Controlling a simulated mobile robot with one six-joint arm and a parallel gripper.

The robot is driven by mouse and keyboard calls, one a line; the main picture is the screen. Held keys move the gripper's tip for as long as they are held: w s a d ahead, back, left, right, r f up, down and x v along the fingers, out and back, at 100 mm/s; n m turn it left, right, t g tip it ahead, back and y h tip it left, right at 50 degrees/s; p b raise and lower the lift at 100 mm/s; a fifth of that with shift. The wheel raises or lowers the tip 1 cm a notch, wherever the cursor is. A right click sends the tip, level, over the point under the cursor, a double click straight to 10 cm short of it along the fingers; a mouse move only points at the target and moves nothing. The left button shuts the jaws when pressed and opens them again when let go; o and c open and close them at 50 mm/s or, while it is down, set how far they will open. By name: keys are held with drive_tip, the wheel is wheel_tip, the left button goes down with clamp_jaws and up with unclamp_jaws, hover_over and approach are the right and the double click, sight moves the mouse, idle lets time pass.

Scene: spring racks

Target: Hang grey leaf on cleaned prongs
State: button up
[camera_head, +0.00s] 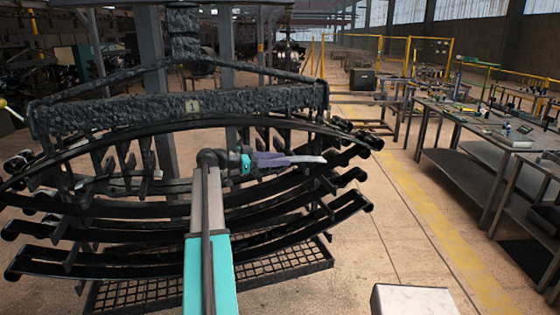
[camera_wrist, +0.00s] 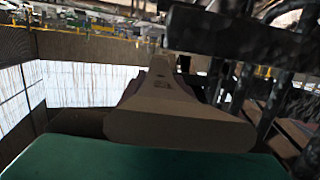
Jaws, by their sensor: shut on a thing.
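My gripper (camera_head: 310,159), purple-grey with a pale narrow front, points right across the rack's middle. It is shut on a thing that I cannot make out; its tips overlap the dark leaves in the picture. In the wrist view my gripper (camera_wrist: 161,62) is a brown tapering body with its tips small and unclear. The rack (camera_head: 110,112) has a rough black beam with dark prongs (camera_head: 125,157) beneath it. Long curved leaves (camera_head: 95,236) lie across it at several levels. All look black to dark grey, so I cannot tell which is the grey leaf.
A mesh platform (camera_head: 275,264) lies under the rack. A pale block (camera_head: 412,299) stands at the bottom right. Workbenches (camera_head: 462,112) with small tools line the right side. The floor between rack and benches is clear. Dark rack bars (camera_wrist: 245,42) are close in the wrist view.

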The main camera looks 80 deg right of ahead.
drive_tip(key=shift+w+d+f+p, duration=0.2)
drive_tip(key=shift+w+d+f, duration=0.1)
drive_tip(key=shift+d+f, duration=0.25)
drive_tip(key=shift+w+d+f+p, duration=0.15)
drive_tip(key=shift+w+d+f, duration=0.15)
drive_tip(key=shift+d, duration=0.3)
drive_tip(key=shift+w+d+f+p, duration=0.25)
drive_tip(key=shift+d+f, duration=0.2)
drive_tip(key=shift+d, duration=0.15)
drive_tip(key=o, duration=1.3)
drive_tip(key=shift+a, duration=0.1)
drive_tip(key=shift+f, duration=0.1)
drive_tip(key=shift+f, duration=0.1)
